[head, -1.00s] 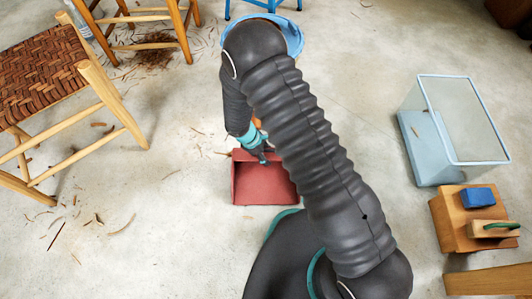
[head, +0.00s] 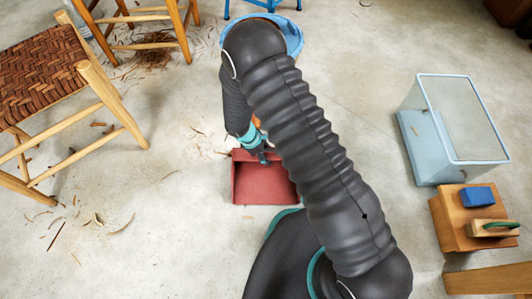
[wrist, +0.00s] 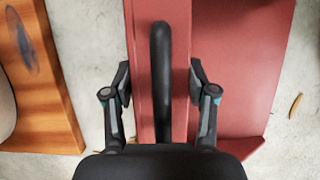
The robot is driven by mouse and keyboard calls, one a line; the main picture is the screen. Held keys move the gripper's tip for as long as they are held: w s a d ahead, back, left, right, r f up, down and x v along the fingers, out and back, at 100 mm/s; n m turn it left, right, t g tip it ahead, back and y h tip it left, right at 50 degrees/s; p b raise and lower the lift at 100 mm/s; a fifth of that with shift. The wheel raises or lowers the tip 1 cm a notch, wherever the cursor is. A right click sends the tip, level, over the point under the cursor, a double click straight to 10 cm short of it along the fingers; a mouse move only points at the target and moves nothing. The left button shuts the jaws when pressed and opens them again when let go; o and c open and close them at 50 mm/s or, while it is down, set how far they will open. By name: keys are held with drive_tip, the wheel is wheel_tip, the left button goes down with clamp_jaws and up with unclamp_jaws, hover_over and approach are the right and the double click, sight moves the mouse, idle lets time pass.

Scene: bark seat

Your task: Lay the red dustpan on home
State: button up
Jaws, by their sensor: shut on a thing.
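The red dustpan (head: 265,185) lies on the concrete floor in the middle of the head view, partly hidden by my arm. In the wrist view, its flat pan (wrist: 235,60) is at the right and a dark bar-like handle (wrist: 160,85) runs along a raised red strip. My gripper (wrist: 160,80) has one finger on each side of this strip and is shut on the dustpan. My gripper (head: 262,155) is at the pan's back edge in the head view. I cannot make out which place is home.
Wooden chairs with woven seats (head: 40,70) stand at left, with bark scraps around. A blue tub (head: 294,38) is behind my arm. A glass-topped pale blue box (head: 455,120) and a wooden block (head: 445,225) are at right. A wooden board (wrist: 45,100) lies beside the dustpan.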

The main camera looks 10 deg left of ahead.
drive_tip(key=shift+f, duration=0.2)
drive_tip(key=o, duration=1.4)
drive_tip(key=shift+o, duration=0.2)
drive_tip(key=shift+o, duration=1.1)
drive_tip(key=shift+r, duration=0.1)
drive_tip(key=shift+r+p, duration=2.2)
drive_tip(key=shift+r, duration=1.2)
